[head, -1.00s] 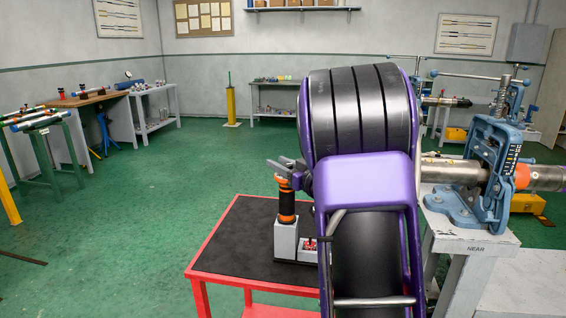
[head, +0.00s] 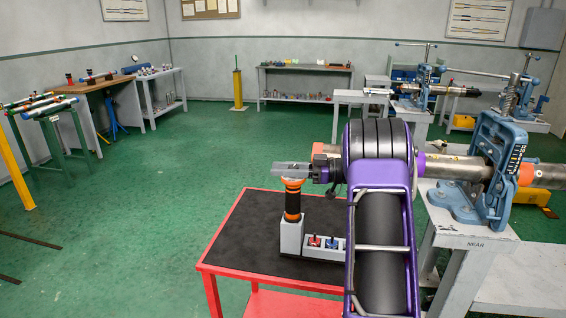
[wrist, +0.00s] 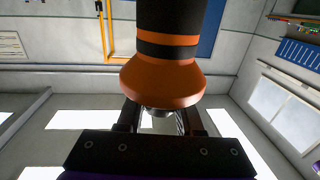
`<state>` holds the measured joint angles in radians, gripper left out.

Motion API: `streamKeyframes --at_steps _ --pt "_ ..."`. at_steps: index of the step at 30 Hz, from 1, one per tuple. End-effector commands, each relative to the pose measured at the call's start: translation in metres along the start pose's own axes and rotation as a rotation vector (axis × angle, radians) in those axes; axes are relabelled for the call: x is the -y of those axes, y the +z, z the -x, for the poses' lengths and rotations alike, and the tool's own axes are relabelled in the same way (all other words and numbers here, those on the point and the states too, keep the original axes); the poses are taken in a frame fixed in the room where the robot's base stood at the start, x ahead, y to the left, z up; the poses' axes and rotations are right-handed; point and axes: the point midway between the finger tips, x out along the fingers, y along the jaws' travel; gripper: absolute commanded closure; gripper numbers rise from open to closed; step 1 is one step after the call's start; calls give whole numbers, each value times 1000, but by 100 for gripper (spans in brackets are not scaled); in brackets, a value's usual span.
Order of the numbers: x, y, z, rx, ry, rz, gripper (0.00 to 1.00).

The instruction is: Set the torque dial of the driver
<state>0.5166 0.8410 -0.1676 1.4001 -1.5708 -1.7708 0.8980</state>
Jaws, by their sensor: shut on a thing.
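The driver (head: 292,205) is a black cylinder with orange bands and a flared orange collar at its top. It stands upright in a pale grey block on the table. My gripper (head: 291,170) lies level at the driver's top end, above the orange collar. In the wrist view the driver (wrist: 168,25) fills the top middle, with its orange flare towards my gripper (wrist: 160,117). The two dark fingers sit on either side of a narrow metallic part at the flare's end, shut on it. Dial markings cannot be made out.
The driver stands on a red table (head: 230,265) with a black top. A pale tray (head: 326,247) with red and blue pieces sits beside its block. A blue pipe vise (head: 492,175) holding a metal pipe (head: 452,166) stands at right.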

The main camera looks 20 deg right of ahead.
Motion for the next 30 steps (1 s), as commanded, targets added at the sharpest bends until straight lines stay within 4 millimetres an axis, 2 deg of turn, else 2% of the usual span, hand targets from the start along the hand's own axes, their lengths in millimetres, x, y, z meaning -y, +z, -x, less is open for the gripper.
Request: streamKeyframes --at_steps 10,25,26,30 --pt "4 -2 0 -3 -125 2 100" --pt "4 -2 -1 -4 -141 4 100" --pt "4 -2 -1 -4 -141 4 63" --pt "4 -2 -1 -3 -140 3 38"
